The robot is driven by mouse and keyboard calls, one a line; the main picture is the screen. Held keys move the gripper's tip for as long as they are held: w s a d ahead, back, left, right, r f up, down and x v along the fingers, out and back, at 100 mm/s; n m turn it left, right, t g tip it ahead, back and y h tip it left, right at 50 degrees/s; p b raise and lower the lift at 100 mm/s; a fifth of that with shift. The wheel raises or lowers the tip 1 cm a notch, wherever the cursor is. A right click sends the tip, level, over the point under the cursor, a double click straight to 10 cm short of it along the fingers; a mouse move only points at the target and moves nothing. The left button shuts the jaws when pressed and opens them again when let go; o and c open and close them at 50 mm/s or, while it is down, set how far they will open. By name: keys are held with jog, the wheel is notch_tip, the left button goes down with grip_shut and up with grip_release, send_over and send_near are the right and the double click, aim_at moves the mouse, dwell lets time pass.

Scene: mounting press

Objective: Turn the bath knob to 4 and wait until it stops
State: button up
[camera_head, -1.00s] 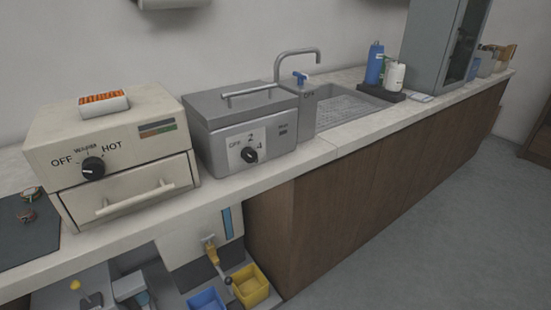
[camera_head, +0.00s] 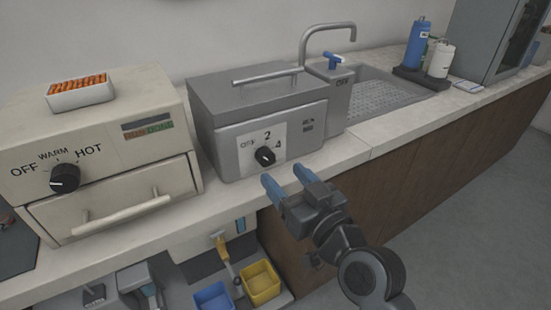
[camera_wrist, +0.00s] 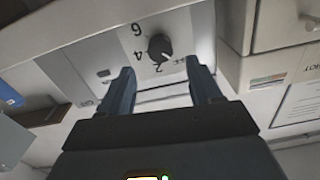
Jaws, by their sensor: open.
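The bath is a grey metal box with a lidded top (camera_head: 225,140) on the counter. Its black round bath knob (camera_head: 265,156) sits on a white dial plate marked OFF, 2 and 4. In the wrist view the knob (camera_wrist: 160,47) appears upside down, with 6, 4 and 2 around it.
A cream oven (camera_head: 120,180) with an OFF, WARM, HOT knob (camera_head: 64,178) and a drawer handle stands left of the bath. A sink (camera_head: 375,95) with a tap (camera_head: 325,30) lies to the right. Blue (camera_head: 212,297) and yellow (camera_head: 260,283) bins are below the counter.

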aim_at(268, 159)
jog(key=shift+p+x, duration=0.4)
jog(key=shift+x, duration=2.35)
jog(key=shift+c, duration=0.2)
jog(key=c, duration=1)
